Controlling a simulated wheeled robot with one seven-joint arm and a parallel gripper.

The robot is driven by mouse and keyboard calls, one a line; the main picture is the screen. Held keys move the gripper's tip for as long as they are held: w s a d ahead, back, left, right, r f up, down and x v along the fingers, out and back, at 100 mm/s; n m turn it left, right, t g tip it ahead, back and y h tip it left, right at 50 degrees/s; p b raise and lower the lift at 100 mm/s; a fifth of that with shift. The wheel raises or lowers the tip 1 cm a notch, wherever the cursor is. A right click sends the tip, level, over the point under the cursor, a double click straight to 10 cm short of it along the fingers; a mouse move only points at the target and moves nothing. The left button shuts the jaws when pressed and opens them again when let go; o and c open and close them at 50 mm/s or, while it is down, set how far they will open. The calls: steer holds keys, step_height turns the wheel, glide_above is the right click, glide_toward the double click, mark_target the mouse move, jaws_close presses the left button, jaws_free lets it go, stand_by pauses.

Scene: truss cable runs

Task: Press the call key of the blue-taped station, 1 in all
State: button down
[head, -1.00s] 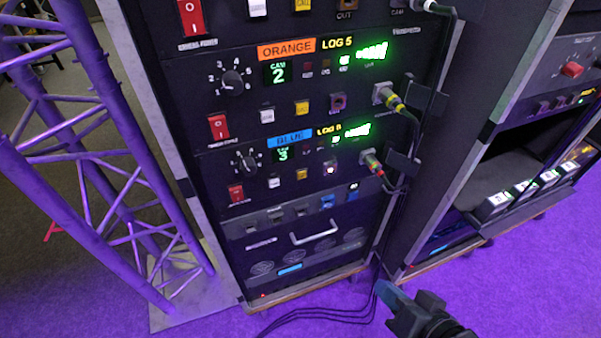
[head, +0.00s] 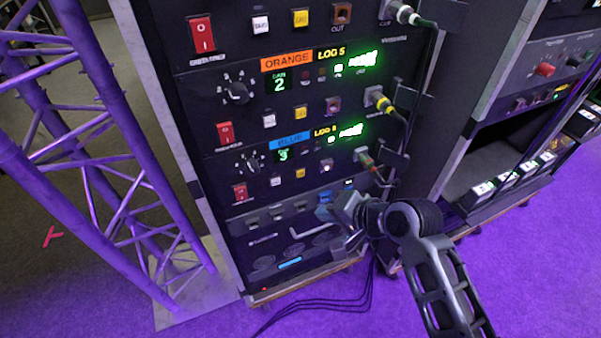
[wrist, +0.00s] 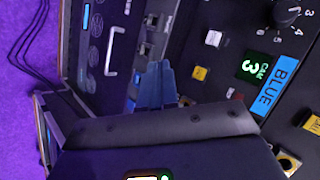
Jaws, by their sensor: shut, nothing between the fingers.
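The blue-taped station is a panel low in the rack, with a blue label (head: 288,141), a green "3" display (head: 283,155) and a dial. My gripper (head: 328,202) is shut and empty, in front of the panel just below this row. In the wrist view, its blue fingers (wrist: 160,78) point left of the yellow key (wrist: 200,73) and white key (wrist: 213,38). I cannot tell the gap to the panel.
The orange-taped station (head: 286,62) sits directly above with similar keys. Cable plugs (head: 366,158) stick out at the panel's right. A drawer handle (head: 310,229) is below. A truss (head: 130,180) stands left and a second rack (head: 500,180) right. Loose cables lie on the floor.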

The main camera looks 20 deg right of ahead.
mark_target(301, 173)
steer(key=shift+w, duration=0.1)
steer(key=w+b, duration=0.3)
steer(key=w, duration=0.5)
steer(key=shift+w, duration=0.3)
steer(key=shift+w, duration=0.1)
stand_by(1.9)
steer(key=shift+w, duration=0.35)
steer(key=shift+w+p, duration=0.3)
steer(key=shift+w, duration=0.05)
stand_by(0.6)
steer(key=shift+s, duration=0.1)
steer(key=shift+s+p, duration=0.55)
steer(key=shift+s, duration=0.15)
